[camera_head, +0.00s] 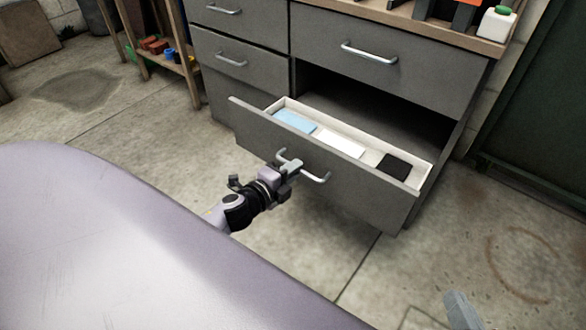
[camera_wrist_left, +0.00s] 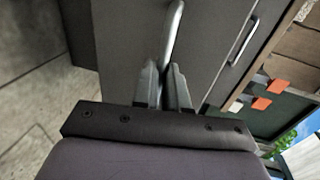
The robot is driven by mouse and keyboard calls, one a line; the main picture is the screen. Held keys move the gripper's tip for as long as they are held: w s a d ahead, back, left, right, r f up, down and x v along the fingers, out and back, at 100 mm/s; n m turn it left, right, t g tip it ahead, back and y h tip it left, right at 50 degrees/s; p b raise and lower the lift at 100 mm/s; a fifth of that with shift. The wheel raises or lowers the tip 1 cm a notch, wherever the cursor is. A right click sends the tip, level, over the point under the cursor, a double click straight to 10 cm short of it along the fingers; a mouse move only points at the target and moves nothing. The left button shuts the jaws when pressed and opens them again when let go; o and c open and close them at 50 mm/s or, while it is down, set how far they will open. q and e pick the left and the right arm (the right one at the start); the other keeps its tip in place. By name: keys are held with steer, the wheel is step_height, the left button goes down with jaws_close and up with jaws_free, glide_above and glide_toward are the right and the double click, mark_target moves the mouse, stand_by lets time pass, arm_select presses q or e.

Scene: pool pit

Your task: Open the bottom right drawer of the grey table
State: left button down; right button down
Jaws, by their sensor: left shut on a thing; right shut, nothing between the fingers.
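The grey table (camera_head: 240,38) stands at the top middle of the head view. Its bottom right drawer (camera_head: 355,187) is pulled well out, and its white inside shows. In the drawer lie a light blue item (camera_head: 295,121), a white item (camera_head: 341,143) and a black item (camera_head: 394,167). My left gripper (camera_head: 289,168) is shut on the drawer's silver bar handle (camera_head: 316,179). In the left wrist view the handle (camera_wrist_left: 174,40) runs between the left gripper's fingers (camera_wrist_left: 165,85).
The upper right drawer (camera_head: 385,60) and the left drawers are closed. A wooden shelf (camera_head: 165,60) with small coloured things stands at the left. A white bottle (camera_head: 497,24) stands on the table top.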

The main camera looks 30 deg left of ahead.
arm_select(q)
steer(key=c, duration=1.2)
jaws_free()
arm_select(e)
steer(key=shift+r, duration=0.1)
arm_select(q)
steer(key=shift+p+v, duration=0.85)
steer(key=shift+v, duration=2.7)
arm_select(e)
steer(key=shift+s, duration=0.1)
